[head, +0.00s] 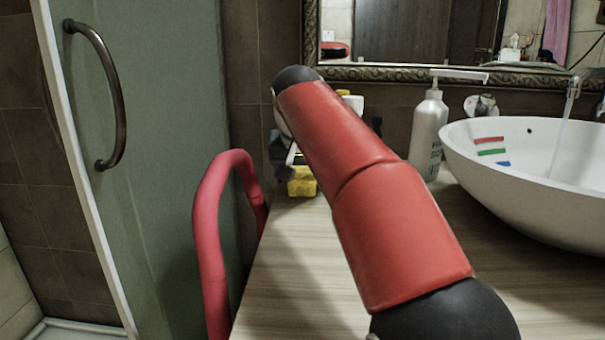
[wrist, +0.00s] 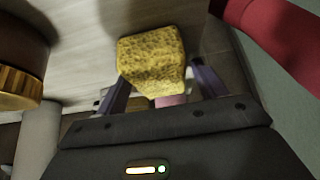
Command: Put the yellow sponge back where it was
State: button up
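The yellow sponge (head: 302,182) shows low beside my red arm in the head view, at the far left part of the counter. In the wrist view the porous sponge (wrist: 152,58) lies at the fingertips of my gripper (wrist: 158,72). The two fingers stand apart, one on each side of it. The left finger meets the sponge's edge; the right fingertip is very close to it, and contact there is unclear. In the head view my arm hides most of the gripper. I cannot tell whether the sponge is gripped or touches the counter.
A soap pump bottle (head: 429,130) stands right of my arm, beside the white basin (head: 545,185) with running water. A red rail-like tube (head: 208,225) stands at the counter's left edge. In the wrist view a dark container with a yellowish end (wrist: 18,85) is at left. The front counter (head: 295,285) is clear.

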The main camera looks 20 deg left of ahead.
jog(key=shift+r, duration=0.25)
jog(key=p+v, duration=0.2)
jog(key=v, duration=0.9)
jog(key=shift+s+r+p, duration=0.25)
jog(key=shift+r+p, duration=0.1)
